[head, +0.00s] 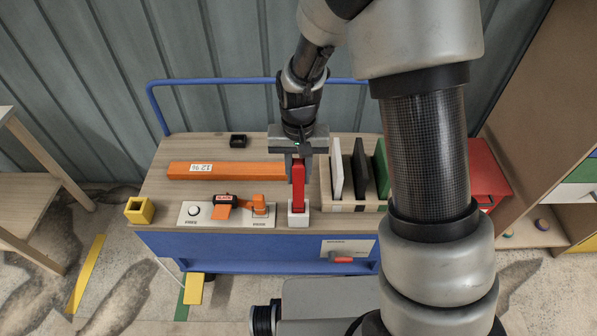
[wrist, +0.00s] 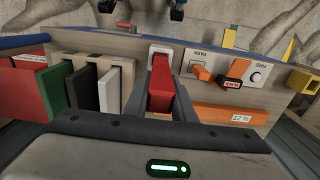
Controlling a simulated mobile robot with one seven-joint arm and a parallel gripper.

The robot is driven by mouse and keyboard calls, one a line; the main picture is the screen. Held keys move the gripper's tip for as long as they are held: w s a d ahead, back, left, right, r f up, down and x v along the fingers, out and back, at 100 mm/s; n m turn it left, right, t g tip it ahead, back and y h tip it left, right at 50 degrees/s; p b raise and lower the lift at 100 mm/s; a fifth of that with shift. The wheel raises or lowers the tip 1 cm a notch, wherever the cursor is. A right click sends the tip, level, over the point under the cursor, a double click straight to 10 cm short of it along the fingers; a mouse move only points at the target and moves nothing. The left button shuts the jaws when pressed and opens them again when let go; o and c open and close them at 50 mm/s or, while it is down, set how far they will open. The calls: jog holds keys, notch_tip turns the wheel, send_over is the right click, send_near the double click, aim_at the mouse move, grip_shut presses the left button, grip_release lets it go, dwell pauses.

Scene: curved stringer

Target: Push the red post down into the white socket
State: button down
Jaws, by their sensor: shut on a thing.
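The red post (head: 298,184) stands upright over the white socket (head: 298,214) near the front edge of the bench. Its lower end meets the socket; how deep it sits inside I cannot tell. My gripper (head: 298,160) comes down from above and is shut on the upper part of the post. In the wrist view the red post (wrist: 160,88) lies between my two fingers, and the white socket (wrist: 160,52) shows just beyond its far end. The fingers hide part of the post's sides.
Right of the post is a wooden rack (head: 352,203) with white, black and green panels. Left are an orange bar (head: 225,171), a panel with a knob and orange handles (head: 190,220), and a yellow block (head: 139,210). A small black box (head: 238,141) sits at the back. The back left is clear.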

jog(key=shift+f+b, duration=0.5)
jog(key=shift+f, duration=0.3)
jog(key=c, duration=1.4)
grip_release()
notch_tip(320, 180, up, 17)
jog(key=p, duration=0.3)
jog(key=shift+r, duration=0.2)
